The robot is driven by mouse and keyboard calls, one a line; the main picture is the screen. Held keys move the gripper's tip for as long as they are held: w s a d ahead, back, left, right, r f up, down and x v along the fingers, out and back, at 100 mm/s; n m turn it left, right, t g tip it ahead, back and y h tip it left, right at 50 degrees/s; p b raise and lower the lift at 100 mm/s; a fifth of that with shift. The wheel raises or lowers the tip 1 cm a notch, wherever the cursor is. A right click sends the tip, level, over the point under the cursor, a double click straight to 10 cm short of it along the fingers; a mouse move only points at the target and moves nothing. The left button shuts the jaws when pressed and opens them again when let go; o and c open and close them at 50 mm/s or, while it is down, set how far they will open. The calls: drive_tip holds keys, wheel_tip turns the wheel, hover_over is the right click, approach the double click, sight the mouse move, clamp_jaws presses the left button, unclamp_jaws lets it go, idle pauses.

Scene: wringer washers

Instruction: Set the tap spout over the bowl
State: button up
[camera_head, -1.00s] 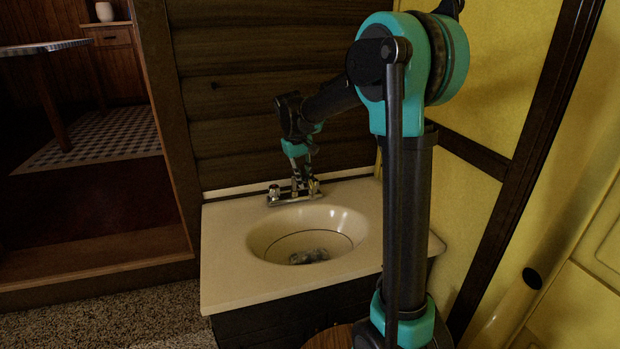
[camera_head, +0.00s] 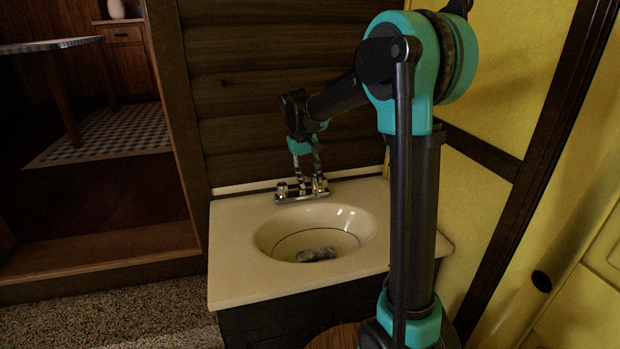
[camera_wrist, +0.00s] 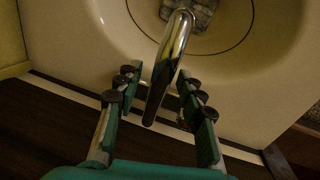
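The chrome tap (camera_head: 302,190) stands at the back edge of the cream sink counter. In the wrist view its curved spout (camera_wrist: 176,45) reaches from between my fingers towards the bowl, with its far end over the bowl. The round cream bowl (camera_head: 345,222) is sunk in the counter; part of it also shows in the wrist view (camera_wrist: 140,40). My gripper (camera_wrist: 156,85) is open, one finger on each side of the spout, with visible gaps. In the head view my gripper (camera_head: 308,172) points down at the tap.
A grey crumpled item (camera_head: 316,254) lies in the bottom of the bowl. A dark plank wall (camera_head: 270,90) rises behind the counter (camera_head: 235,270). A yellow wall (camera_head: 480,90) is close on the right. An open doorway lies left, with a table (camera_head: 55,45) beyond.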

drive_tip(key=shift+r, duration=0.1)
wheel_tip(320, 180, up, 12)
drive_tip(key=a, duration=0.2)
drive_tip(key=shift+s+f, duration=0.2)
drive_tip(key=shift+s, duration=0.1)
